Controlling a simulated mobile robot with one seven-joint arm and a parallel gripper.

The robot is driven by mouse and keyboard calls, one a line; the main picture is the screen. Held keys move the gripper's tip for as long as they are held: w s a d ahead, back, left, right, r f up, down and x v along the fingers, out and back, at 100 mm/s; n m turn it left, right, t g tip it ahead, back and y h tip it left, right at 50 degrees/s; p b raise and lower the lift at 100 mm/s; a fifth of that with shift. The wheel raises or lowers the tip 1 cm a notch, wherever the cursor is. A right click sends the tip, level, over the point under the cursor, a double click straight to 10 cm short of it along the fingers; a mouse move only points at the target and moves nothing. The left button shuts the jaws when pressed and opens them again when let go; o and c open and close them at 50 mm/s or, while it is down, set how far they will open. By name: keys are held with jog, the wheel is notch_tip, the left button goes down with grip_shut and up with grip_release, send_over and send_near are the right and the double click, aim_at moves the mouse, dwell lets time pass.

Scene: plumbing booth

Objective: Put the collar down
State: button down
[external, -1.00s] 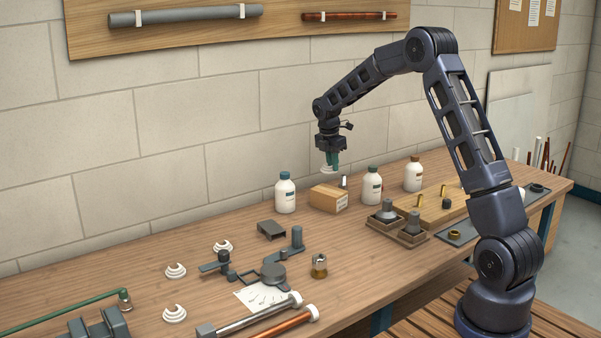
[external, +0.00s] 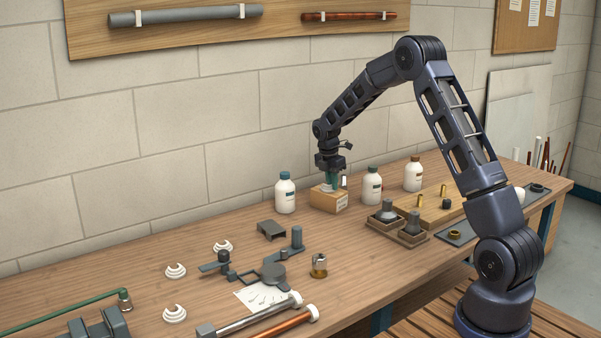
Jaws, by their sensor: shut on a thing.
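My gripper (external: 331,184) has green fingers and points straight down over a small cardboard box (external: 328,203) at the back of the bench. It is shut on a white collar (external: 326,188), which shows only as a small pale shape at the fingertips. The collar is at the height of the box's top; I cannot tell whether it touches the box. The fingers hide part of it.
White bottles stand left (external: 285,193) and right (external: 371,186) of the box. Several white C-shaped rings (external: 175,271) lie at the left. A dark tray with fittings (external: 398,229) stands in front right. The bench between box and grey bracket (external: 271,230) is clear.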

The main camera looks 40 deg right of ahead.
jog(key=c, duration=1.4)
grip_release()
jog(key=shift+f, duration=0.1)
jog(key=shift+c, duration=0.2)
notch_tip(320, 180, up, 12)
jog(key=a, duration=0.2)
jog(key=s+a+r+m+t, duration=0.15)
jog(key=s+r+m, duration=0.25)
jog(key=s+r, duration=0.65)
jog(key=s+a+r+m+t, duration=0.1)
jog(key=s+r+m, duration=0.25)
jog(key=s, duration=0.35)
jog(key=s+a+r+m, duration=0.2)
jog(key=s+r, duration=0.2)
jog(key=s, duration=0.4)
jog(key=s+a+f+m+t, duration=0.1)
jog(key=s+m, duration=0.4)
jog(key=s, duration=0.8)
jog(key=s+a+f+m+t+y, duration=0.1)
jog(key=s+m, duration=0.4)
jog(key=s, duration=0.8)
jog(key=shift+a+f, duration=0.3)
jog(key=shift+f, duration=0.35)
jog(key=shift+t, duration=0.25)
